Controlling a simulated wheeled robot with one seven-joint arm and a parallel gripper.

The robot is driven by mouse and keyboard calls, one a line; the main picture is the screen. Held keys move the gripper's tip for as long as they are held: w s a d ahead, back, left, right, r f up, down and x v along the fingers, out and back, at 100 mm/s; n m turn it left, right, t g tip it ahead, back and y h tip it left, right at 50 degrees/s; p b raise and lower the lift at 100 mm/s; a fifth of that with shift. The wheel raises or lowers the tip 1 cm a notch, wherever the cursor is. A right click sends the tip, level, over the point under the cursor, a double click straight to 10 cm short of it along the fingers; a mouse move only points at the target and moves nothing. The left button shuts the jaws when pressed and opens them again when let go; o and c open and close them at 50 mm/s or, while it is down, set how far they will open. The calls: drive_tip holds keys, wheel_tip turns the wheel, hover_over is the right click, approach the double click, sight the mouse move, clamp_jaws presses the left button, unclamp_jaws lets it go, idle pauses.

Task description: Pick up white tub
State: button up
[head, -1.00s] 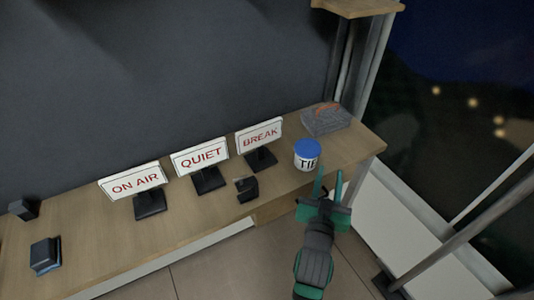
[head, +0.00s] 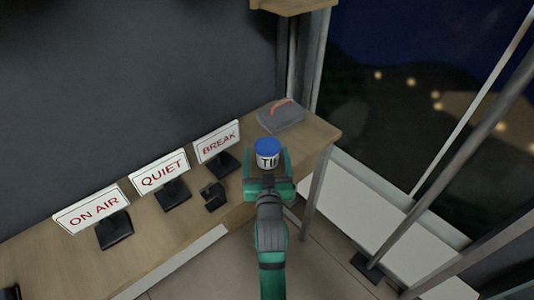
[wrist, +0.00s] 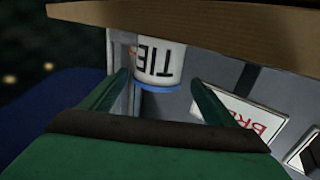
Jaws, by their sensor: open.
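The white tub (head: 267,158) has a blue lid and black letters on its side. It stands upright near the right end of the wooden shelf. My green gripper (head: 268,172) is at the shelf's front edge, right in front of the tub in the head view. In the wrist view, which is upside down, the tub (wrist: 160,66) sits between the two open fingers (wrist: 160,88), toward their tips. The fingers do not appear to touch it, and nothing is held. In the head view my gripper hides the tub's lower part.
A grey box (head: 281,117) with an orange mark lies behind the tub. Signs reading BREAK (head: 218,142), QUIET (head: 160,173) and ON AIR (head: 93,208) stand to the left. A small black object (head: 213,196) lies near the shelf (head: 318,135) edge. A metal post (head: 318,190) stands to the right.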

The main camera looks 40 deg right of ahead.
sight(267, 138)
drive_tip(key=shift+x, duration=2.25)
drive_tip(key=shift+s+d, duration=0.1)
drive_tip(key=shift+d, duration=0.1)
drive_tip(key=c, duration=1.2)
drive_tip(key=shift+r, duration=0.1)
